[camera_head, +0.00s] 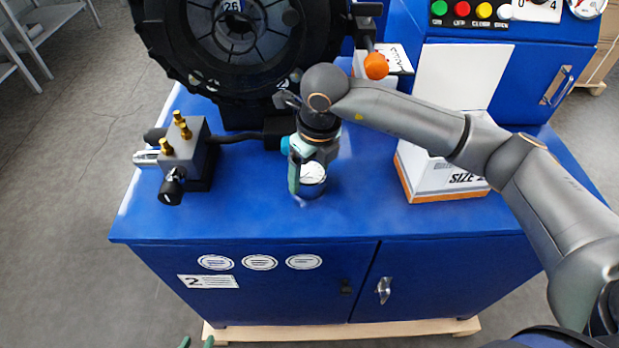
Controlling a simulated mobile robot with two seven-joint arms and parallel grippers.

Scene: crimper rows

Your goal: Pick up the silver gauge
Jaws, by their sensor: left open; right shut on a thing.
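The silver gauge (312,174) has a round white dial and is over the front middle of the blue cabinet top. My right gripper (307,179) reaches down onto it from above and is shut on it, with one greenish finger along the gauge's left side. I cannot tell whether the gauge rests on the top or hangs just above it. Part of its body is hidden by the gripper. My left gripper (196,342) shows only as two green fingertips at the bottom edge, apart and empty, in front of the cabinet.
A big black crimper head (245,50) stands at the back. A dark block with brass fittings (185,155) sits on the left. A white and orange box (440,175) is on the right, under my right arm. The front strip of the blue top (240,215) is clear.

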